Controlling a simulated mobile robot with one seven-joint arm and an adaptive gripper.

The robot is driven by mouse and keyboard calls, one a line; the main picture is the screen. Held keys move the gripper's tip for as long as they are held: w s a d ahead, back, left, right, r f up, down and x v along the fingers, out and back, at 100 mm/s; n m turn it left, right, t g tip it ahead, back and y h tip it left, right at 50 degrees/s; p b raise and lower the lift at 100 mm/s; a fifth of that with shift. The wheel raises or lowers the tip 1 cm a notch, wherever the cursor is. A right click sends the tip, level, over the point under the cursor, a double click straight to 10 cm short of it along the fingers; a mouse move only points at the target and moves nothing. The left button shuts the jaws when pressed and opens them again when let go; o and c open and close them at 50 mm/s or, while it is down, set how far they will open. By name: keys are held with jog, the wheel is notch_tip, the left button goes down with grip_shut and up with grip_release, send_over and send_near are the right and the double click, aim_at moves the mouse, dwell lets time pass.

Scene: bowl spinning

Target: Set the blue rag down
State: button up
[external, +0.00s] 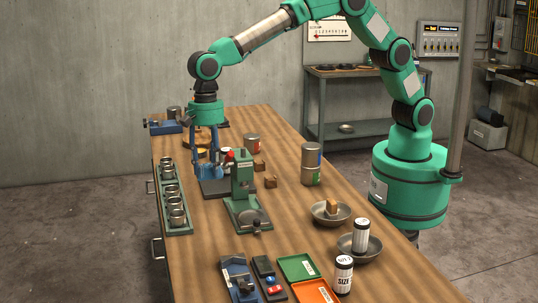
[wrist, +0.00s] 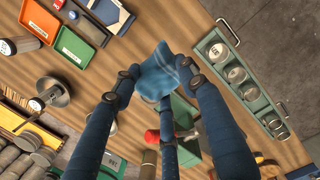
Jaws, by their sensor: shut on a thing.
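The blue rag (wrist: 162,76) is a small, crumpled, light blue cloth. In the wrist view it is pinched among the blue fingertips of my gripper (wrist: 158,84), which is shut on it. In the external view my gripper (external: 208,165) points down over the left part of the wooden table (external: 300,235), behind the green bench machine (external: 243,190). The rag cannot be told apart from the blue fingers there. I cannot tell whether the rag touches anything below it.
A green rack of metal cups (external: 173,210) lines the table's left edge. Cans (external: 311,165), metal bowls (external: 330,214) and a striped canister (external: 343,274) stand to the right. Green (external: 298,267) and orange (external: 315,292) trays lie at the front. Bare wood shows between the machine and trays.

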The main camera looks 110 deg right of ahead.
send_over(214, 242)
notch_tip(214, 242, down, 13)
jog(key=shift+d+r, duration=0.2)
jog(key=shift+d, duration=0.05)
jog(key=shift+f, duration=0.1)
jog(key=shift+f+b, duration=0.4)
jog(key=shift+f, duration=2.6)
jog(key=shift+f, duration=0.1)
jog(key=shift+f, duration=1.8)
jog(key=o, duration=1.1)
jog(key=shift+c, duration=0.2)
